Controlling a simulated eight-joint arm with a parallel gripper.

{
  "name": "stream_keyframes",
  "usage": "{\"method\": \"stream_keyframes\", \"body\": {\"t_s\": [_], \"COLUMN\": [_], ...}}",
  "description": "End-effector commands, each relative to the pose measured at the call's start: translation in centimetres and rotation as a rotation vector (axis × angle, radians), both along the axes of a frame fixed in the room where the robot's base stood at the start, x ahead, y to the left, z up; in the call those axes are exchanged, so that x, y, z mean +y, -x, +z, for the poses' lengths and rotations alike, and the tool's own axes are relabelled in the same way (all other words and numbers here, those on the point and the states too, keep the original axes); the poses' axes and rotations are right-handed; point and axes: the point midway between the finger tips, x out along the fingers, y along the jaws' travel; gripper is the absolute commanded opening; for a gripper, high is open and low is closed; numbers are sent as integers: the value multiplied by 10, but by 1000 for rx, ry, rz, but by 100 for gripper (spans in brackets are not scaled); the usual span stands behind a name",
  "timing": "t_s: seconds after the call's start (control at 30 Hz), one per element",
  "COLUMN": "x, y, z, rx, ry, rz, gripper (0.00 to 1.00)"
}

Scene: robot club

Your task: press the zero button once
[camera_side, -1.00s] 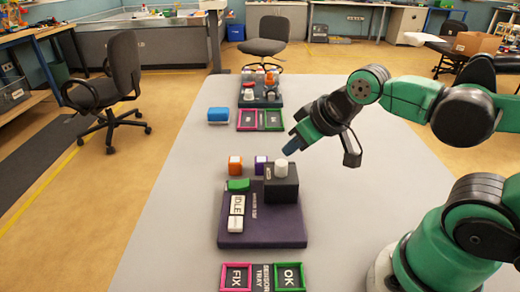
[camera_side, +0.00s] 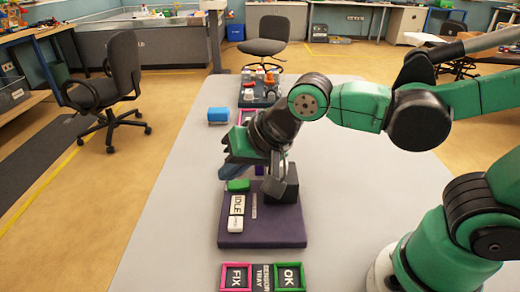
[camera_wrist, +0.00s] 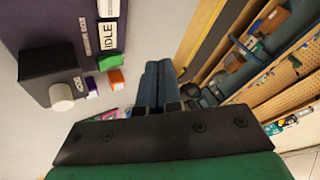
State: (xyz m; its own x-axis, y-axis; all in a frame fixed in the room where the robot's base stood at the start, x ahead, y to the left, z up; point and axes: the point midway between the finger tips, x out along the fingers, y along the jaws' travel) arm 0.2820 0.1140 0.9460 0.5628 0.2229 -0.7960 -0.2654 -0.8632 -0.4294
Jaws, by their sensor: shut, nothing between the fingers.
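A purple-grey board (camera_side: 262,238) carries a black box (camera_side: 286,190), also seen in the wrist view (camera_wrist: 45,70). A white round button (camera_wrist: 61,97) stands on this box; in the side view my arm hides it. The label beside it is too small to read, so I cannot confirm it is the zero button. A white "IDLE" plate (camera_side: 237,205) and a small white block (camera_side: 235,225) are at the board's left. My gripper (camera_side: 228,170) is shut and empty, above the far left of the board. In the wrist view its fingers (camera_wrist: 160,82) are to the right of the button.
A green block (camera_side: 238,185) lies by the IDLE plate. An orange cube (camera_wrist: 117,78) and a purple cube (camera_wrist: 91,83) are near the board. FIX (camera_side: 237,276) and OK (camera_side: 288,276) trays stand in front. A blue block (camera_side: 217,115) lies farther back. The right tabletop is clear.

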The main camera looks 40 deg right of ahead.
Motion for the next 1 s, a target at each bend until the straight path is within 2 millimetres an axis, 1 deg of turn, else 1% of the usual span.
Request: {"method": "stream_keyframes", "body": {"t_s": [0.17, 0.27, 0.7, 1.0], "x": [0, 0, -1, 0], "y": [0, -1, 0, -1], "z": [-2, -7, -58, -82], "rx": [0, -1, -1, -1], "ry": [1, 2, 2, 2], "rz": [0, 0, 0, 0], "gripper": [0, 0, 0, 0]}}
